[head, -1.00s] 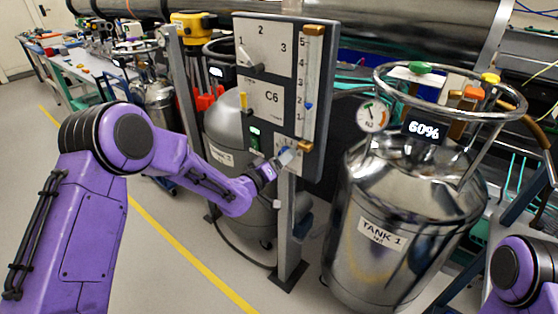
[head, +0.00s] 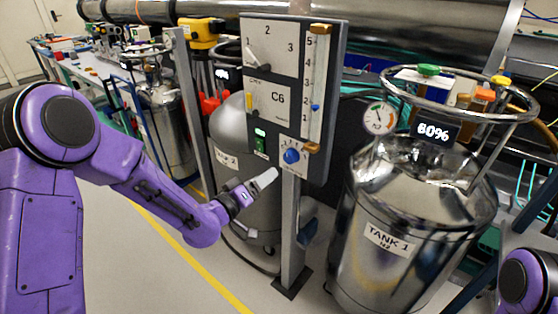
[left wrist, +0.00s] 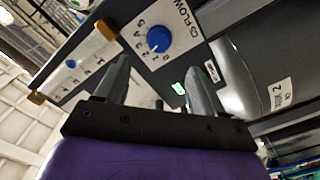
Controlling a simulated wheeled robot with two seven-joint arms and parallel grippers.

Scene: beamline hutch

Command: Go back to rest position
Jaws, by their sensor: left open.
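My left gripper (head: 264,180) is in front of and just below the lower part of the C6 control panel (head: 269,145). It is open and empty, and apart from the blue knob (head: 291,156). In the left wrist view its two fingers (left wrist: 156,85) stand apart, with the blue knob (left wrist: 158,39) beyond them on a white dial plate marked FLOW. A green lit indicator (left wrist: 179,88) sits beside the knob. Part of my right arm (head: 526,282) shows at the lower right edge of the head view; its gripper is out of view.
The shiny TANK 1 (head: 370,265) with a ring rail and a 60% display (head: 436,132) stands right of the panel's post (head: 292,235). A grey TANK 2 (head: 233,130) stands behind the panel. The floor at lower left is clear, crossed by a yellow line (head: 205,265).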

